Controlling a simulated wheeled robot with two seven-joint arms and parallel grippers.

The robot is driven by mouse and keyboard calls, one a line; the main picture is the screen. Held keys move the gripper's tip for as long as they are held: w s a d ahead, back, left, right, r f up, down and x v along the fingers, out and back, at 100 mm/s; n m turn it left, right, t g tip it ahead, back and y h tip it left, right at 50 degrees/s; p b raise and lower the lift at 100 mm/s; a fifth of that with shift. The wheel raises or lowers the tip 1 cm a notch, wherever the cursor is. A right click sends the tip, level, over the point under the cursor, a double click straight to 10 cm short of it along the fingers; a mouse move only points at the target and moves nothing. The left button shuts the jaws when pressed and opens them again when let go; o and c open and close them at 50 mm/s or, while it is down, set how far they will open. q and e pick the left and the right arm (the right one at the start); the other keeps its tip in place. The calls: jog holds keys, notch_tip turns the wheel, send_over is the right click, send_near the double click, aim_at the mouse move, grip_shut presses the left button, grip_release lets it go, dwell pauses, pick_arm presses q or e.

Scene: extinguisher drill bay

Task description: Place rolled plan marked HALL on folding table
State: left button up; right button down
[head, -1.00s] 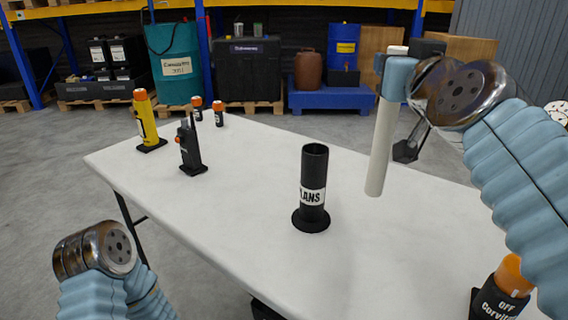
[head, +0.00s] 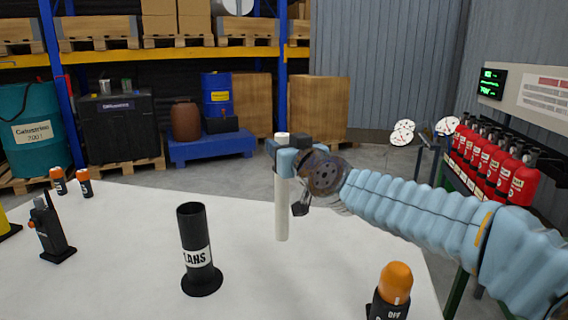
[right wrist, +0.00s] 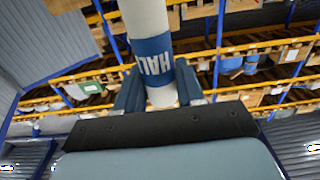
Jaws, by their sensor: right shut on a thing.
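The rolled plan (head: 281,208) is a white tube held upright in my right gripper (head: 284,158). In the right wrist view the plan (right wrist: 147,18) has a blue band marked HALL, and the fingers (right wrist: 160,92) are shut around it there. In the head view the plan's lower end shows against the far part of the white folding table (head: 130,225). I cannot tell whether it touches the top. A black tube holder (head: 193,232) labelled "LANS", its first letter turned out of sight, stands upright on the table to the plan's left. My left gripper is out of view.
A black radio (head: 50,232) and two small orange-topped items (head: 85,183) stand on the table's left. An orange-capped black item (head: 392,290) stands near the right edge. Red extinguishers (head: 497,165) line a rack at right. The tabletop between holder and plan is clear.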

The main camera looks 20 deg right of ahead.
aim_at(282, 185)
jog(key=f, duration=0.4)
jog(key=shift+w+d, duration=0.25)
jog(key=shift+f, duration=0.2)
jog(key=c, duration=0.7)
grip_release()
jog(key=shift+r, duration=0.1)
